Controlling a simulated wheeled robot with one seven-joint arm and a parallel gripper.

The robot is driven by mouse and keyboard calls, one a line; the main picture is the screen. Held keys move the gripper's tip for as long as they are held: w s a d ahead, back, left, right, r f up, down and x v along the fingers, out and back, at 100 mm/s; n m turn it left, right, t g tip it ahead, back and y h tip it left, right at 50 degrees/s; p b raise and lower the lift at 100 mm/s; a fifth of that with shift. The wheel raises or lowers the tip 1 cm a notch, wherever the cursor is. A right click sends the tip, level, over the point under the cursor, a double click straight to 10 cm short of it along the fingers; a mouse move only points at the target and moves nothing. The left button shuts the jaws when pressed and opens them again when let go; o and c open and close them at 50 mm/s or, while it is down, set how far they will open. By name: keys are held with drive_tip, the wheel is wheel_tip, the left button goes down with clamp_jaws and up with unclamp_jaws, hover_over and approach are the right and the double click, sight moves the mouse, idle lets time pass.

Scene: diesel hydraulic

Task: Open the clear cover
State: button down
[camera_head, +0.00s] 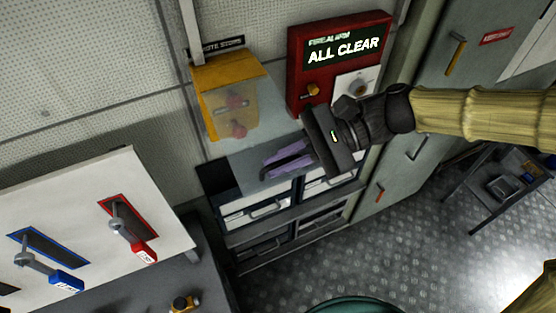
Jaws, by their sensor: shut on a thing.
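The clear cover (226,103) is a see-through, yellowish front on a yellow box on the wall, left of the red alarm panel. Pinkish-red controls (237,129) show through it. The cover looks closed over them. My gripper (285,162) comes in from the right, below and to the right of the box, with its purplish fingers pointing left. A gap shows in the picture between the fingers and the cover. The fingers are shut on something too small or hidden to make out.
The red fire alarm panel (336,55) reads "ALL CLEAR". Drawers (256,213) stand below my gripper. A white panel with blue and red levers (75,225) is at lower left.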

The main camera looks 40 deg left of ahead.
drive_tip(key=shift+w, duration=0.1)
drive_tip(key=c, duration=1.5)
unclamp_jaws()
drive_tip(key=b+v, duration=0.5)
drive_tip(key=v, duration=1.2)
drive_tip(key=shift+w+d+r, duration=0.1)
drive_tip(key=shift+d, duration=0.05)
